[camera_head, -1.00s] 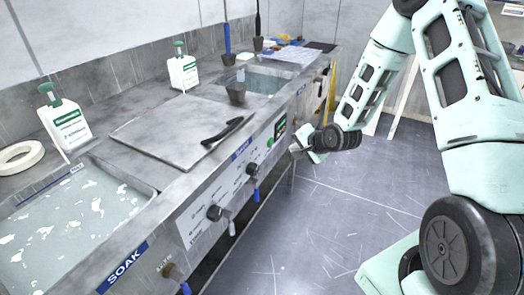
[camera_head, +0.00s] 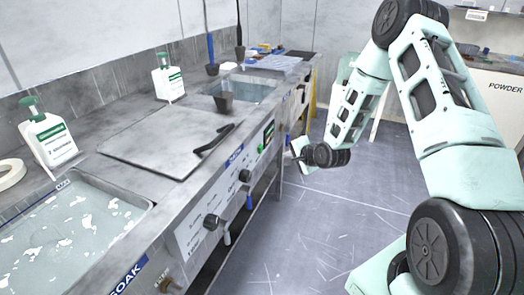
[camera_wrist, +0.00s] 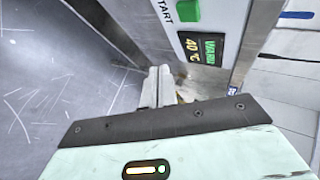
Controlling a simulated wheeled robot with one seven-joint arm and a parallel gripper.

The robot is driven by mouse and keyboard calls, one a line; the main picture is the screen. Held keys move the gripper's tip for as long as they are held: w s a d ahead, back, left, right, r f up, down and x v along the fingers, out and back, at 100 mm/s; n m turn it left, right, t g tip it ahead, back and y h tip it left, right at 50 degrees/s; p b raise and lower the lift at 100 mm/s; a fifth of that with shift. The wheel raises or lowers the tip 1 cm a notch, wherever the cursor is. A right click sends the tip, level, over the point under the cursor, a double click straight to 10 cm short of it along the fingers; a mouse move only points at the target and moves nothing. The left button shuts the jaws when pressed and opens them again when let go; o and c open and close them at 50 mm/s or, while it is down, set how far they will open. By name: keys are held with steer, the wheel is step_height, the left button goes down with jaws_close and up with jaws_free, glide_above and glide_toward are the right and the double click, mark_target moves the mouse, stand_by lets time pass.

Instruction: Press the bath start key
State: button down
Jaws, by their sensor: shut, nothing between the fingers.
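The green start key (camera_wrist: 188,11) is at the top of the wrist view, beside the word START on the metal front panel. A lit display (camera_wrist: 203,48) reading WARM 40 °C is just below it in that view. In the head view the key (camera_head: 261,147) is a small green spot on the sink unit's front. My gripper (camera_wrist: 159,74) is shut and empty, its two fingertips together. The fingertips appear apart from the key, below and left of it in the wrist view. In the head view my gripper (camera_head: 291,148) is just right of the panel.
A soak basin (camera_head: 70,235), white bottles and a flat lid (camera_head: 165,140) are on top. The floor to the right is mostly clear.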

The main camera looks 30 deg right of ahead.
steer(key=w+a, duration=0.3)
steer(key=w, duration=0.2)
steer(key=shift+a, duration=0.4)
steer(key=shift+b, duration=0.3)
stand_by(1.5)
steer(key=shift+w+a, duration=0.25)
steer(key=shift+w+a, duration=0.35)
steer(key=shift+w, duration=0.1)
stand_by(0.8)
steer(key=shift+s+d, duration=0.1)
steer(key=shift+s, duration=0.05)
steer(key=shift+s+d, duration=0.45)
steer(key=shift+s, duration=0.15)
steer(key=shift+s+d+p, duration=0.15)
steer(key=shift+s+d, duration=0.65)
steer(key=shift+s, duration=0.2)
steer(key=shift+s+d+p, duration=0.15)
steer(key=shift+s+d, duration=0.6)
steer(key=shift+s, duration=0.25)
